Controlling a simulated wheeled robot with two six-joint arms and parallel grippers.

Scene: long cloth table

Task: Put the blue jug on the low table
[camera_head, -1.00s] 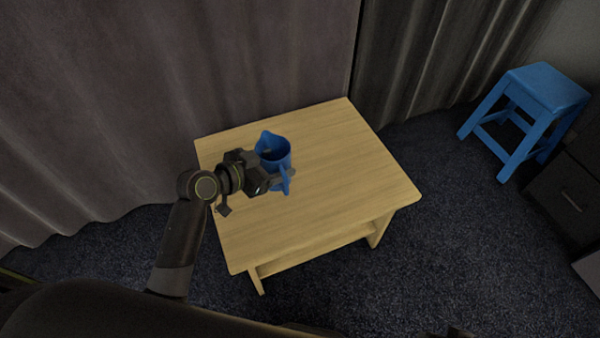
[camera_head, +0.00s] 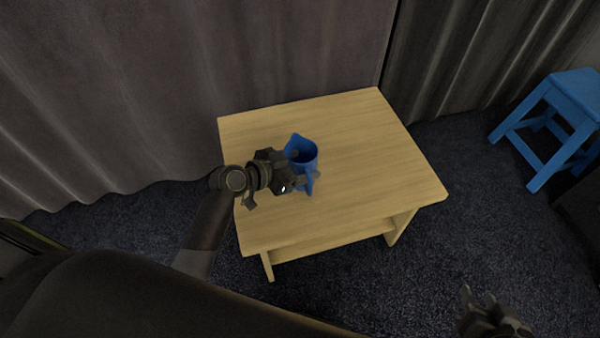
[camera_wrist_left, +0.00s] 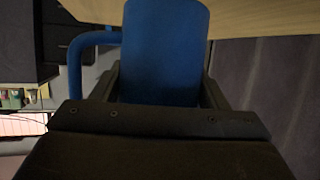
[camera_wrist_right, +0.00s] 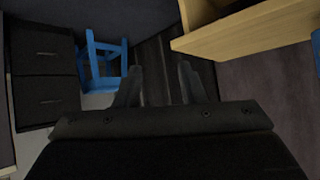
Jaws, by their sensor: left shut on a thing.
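The blue jug (camera_head: 308,160) is upright over the left part of the low wooden table (camera_head: 385,165). My left gripper (camera_head: 310,178) is shut on the jug, coming at it from the left. In the left wrist view the jug's blue body (camera_wrist_left: 165,50) fills the space between the fingers, with its handle (camera_wrist_left: 75,60) to the left. The pale tabletop (camera_wrist_left: 250,15) shows just past it. I cannot tell whether the jug's base touches the table. My right gripper (camera_head: 480,298) is open and empty, low at the right, away from the table.
A blue stool (camera_head: 560,110) stands on the dark carpet at the right; it also shows in the right wrist view (camera_wrist_right: 105,60), beside a dark drawer cabinet (camera_wrist_right: 42,75). Grey curtains (camera_head: 130,90) hang behind the table. The tabletop right of the jug is bare.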

